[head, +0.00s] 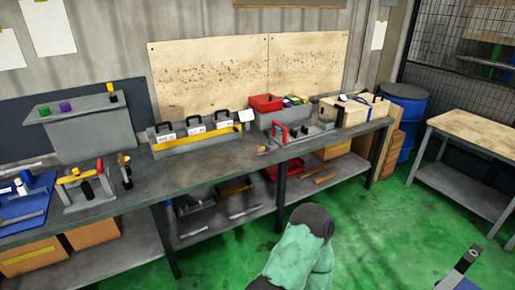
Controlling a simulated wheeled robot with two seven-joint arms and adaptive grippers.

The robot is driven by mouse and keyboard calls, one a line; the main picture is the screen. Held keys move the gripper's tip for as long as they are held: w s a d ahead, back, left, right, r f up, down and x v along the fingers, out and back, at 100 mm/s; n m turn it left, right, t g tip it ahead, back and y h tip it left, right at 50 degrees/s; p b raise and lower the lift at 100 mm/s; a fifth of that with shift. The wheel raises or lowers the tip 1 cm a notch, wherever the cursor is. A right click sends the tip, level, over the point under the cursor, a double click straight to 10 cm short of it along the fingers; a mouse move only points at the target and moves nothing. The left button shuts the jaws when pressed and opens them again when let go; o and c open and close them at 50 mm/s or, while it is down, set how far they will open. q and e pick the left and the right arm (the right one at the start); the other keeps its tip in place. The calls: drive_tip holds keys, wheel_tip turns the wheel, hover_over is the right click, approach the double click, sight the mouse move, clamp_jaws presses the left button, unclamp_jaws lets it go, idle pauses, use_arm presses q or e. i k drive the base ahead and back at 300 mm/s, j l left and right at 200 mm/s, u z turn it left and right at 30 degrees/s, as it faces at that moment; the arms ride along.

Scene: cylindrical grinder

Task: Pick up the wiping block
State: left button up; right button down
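I cannot pick out the wiping block with certainty. Small coloured blocks (295,100) lie beside the red box on the bench in the head view. A green block (45,112) and a purple block (65,107) sit on the raised grey shelf at the left. A dark part with a grey plate, seemingly my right gripper (460,268), shows at the bottom right, low over the floor and well away from the bench. Its fingers are cut off by the frame edge. My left gripper is not in view.
The long grey bench (215,160) holds a grey rack with black handles (195,130), a red box (265,103), a wooden box (350,108) and a blue tray (25,205). A blue barrel (405,108) and a second table (480,135) stand right. Green floor (385,235) is clear.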

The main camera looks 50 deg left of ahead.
sight(260, 150)
drive_tip(key=u, duration=0.7)
